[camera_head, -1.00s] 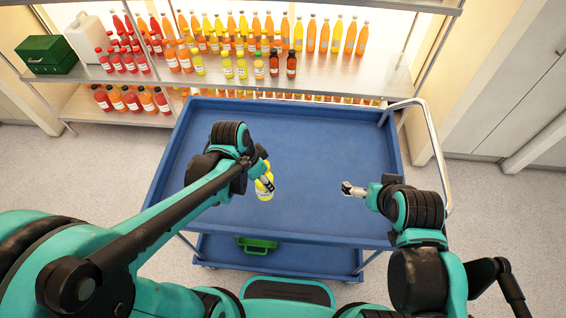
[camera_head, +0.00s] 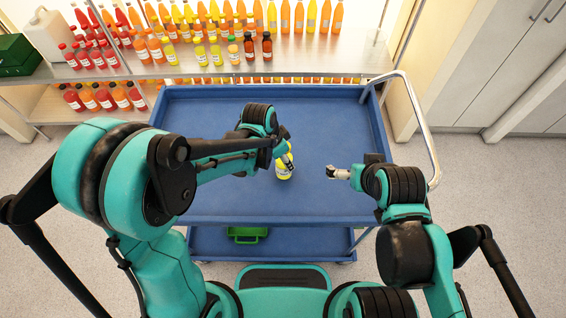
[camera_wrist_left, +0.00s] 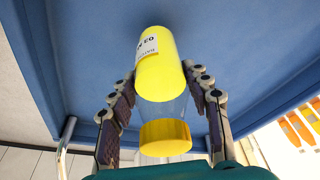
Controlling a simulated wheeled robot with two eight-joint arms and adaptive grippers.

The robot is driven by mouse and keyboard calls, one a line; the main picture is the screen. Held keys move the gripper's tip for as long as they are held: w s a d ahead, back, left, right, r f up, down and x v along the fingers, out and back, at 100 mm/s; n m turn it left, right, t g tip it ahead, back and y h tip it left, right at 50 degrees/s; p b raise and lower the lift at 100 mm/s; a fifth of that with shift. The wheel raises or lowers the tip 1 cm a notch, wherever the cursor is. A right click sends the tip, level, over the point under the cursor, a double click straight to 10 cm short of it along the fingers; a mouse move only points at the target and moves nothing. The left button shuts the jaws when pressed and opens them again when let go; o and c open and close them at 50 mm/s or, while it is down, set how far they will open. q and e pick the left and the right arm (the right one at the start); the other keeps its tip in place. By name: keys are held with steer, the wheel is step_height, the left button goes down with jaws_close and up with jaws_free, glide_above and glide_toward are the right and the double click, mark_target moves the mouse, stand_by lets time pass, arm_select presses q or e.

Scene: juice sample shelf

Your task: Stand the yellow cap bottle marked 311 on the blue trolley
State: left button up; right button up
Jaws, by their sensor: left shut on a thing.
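The yellow bottle (camera_head: 284,172) is in my left gripper (camera_head: 287,157), over the middle of the blue trolley's top tray (camera_head: 215,205). In the left wrist view the bottle (camera_wrist_left: 160,62) has a yellow cap (camera_wrist_left: 165,137), a clear upper part and a white label. The label is only partly visible and I cannot read 311 on it. The left gripper's fingers (camera_wrist_left: 163,112) are on both sides of the bottle, shut on it. I cannot tell whether its base touches the tray. My right gripper (camera_head: 332,171) is empty, right of the bottle; its finger opening is unclear.
The shelf (camera_head: 330,66) behind the trolley holds rows of red, orange and yellow bottles. A white jug (camera_head: 49,36) and a green box (camera_head: 17,55) stand at its left. A green item (camera_head: 246,234) lies on the trolley's lower tray. The top tray is otherwise clear.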

arm_select(q)
step_height(320, 180, down, 2)
steer(key=shift+f, duration=0.15)
steer(key=shift+b, duration=0.3)
steer(key=shift+f, duration=0.15)
steer(key=o, duration=1.5)
